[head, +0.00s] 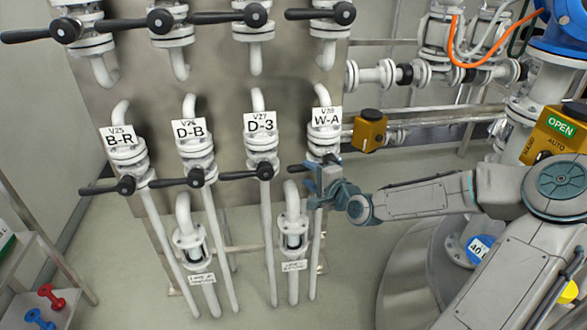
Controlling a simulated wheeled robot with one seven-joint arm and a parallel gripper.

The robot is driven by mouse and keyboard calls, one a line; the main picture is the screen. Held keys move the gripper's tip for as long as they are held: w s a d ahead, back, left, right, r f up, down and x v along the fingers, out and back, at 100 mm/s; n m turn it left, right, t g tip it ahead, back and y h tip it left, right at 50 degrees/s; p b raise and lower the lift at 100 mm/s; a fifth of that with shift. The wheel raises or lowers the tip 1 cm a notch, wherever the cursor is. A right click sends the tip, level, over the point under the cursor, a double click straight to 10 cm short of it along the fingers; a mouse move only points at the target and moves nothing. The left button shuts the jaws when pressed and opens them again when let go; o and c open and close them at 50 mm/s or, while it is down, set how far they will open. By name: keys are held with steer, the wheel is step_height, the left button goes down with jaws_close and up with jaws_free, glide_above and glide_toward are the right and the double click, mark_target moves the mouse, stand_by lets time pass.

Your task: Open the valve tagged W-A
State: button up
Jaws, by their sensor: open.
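The valve tagged W-A (323,146) is the rightmost of the lower row of white valves in the head view. Its white tag (326,118) also reads V28. Its black lever (298,169) shows in part, with its end sticking out to the left. My gripper (316,178) reaches in from the right and is in front of the lower part of this valve, over the lever. It hides the lever's middle. The jaws are open. I cannot tell whether they touch the lever or stand around it.
Valves tagged D-3 (261,142), D-B (194,152) and B-R (127,154) stand to the left, levers crosswise. More levers (252,14) are above. A yellow box (369,130) sits on piping just right of W-A. A shelf (35,280) stands at lower left.

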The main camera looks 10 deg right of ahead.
mark_target(295, 166)
steer(key=x, duration=0.7)
steer(key=shift+w+a+f, duration=0.1)
steer(key=shift+w, duration=0.1)
jaws_close()
